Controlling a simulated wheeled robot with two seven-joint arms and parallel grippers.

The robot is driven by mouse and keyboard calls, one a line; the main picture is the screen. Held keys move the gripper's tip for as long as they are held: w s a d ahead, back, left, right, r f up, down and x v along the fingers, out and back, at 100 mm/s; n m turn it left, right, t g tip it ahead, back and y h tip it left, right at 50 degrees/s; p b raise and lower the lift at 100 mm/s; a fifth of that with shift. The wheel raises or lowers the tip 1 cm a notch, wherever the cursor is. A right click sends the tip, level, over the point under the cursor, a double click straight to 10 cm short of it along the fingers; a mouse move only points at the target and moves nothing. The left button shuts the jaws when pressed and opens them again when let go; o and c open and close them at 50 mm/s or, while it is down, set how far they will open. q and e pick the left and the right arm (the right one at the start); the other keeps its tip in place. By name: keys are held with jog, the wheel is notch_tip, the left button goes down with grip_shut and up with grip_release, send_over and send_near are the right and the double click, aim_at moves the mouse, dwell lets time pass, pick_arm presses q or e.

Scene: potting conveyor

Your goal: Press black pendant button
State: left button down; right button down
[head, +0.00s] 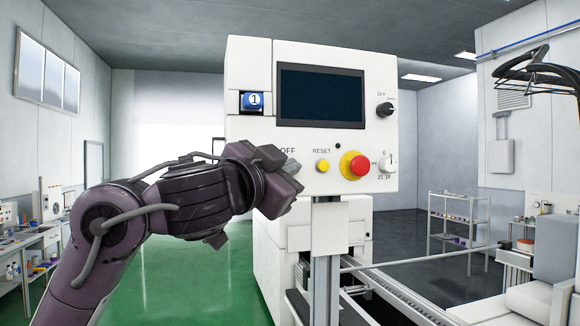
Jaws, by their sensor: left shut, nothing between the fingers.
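The white control pendant (332,142) stands upright in the middle of the head view. Its lower row shows a yellow reset button (322,166) and a red mushroom button (355,165) on a yellow base. An OFF label is partly covered to the left of RESET. My left gripper (291,172) is shut and empty, in front of the panel's lower left, just left of the yellow button. It hides the spot below the OFF label; no black push button shows clearly. I cannot tell whether the gripper touches the panel. My right gripper is out of view.
A conveyor rail (400,300) runs below right. A shelf rack (459,220) stands behind. Green floor is open behind my arm.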

pick_arm(q)
jog(key=shift+s, duration=0.1)
jog(key=shift+s+d, duration=0.25)
jog(key=shift+s, duration=0.4)
jog(key=s, duration=0.1)
jog(key=s+d+p, duration=0.1)
jog(key=s, duration=0.1)
jog(key=s+p, duration=0.1)
jog(key=s, duration=0.1)
jog(key=shift+d, duration=0.3)
jog(key=shift+w, duration=0.1)
dwell(0.6)
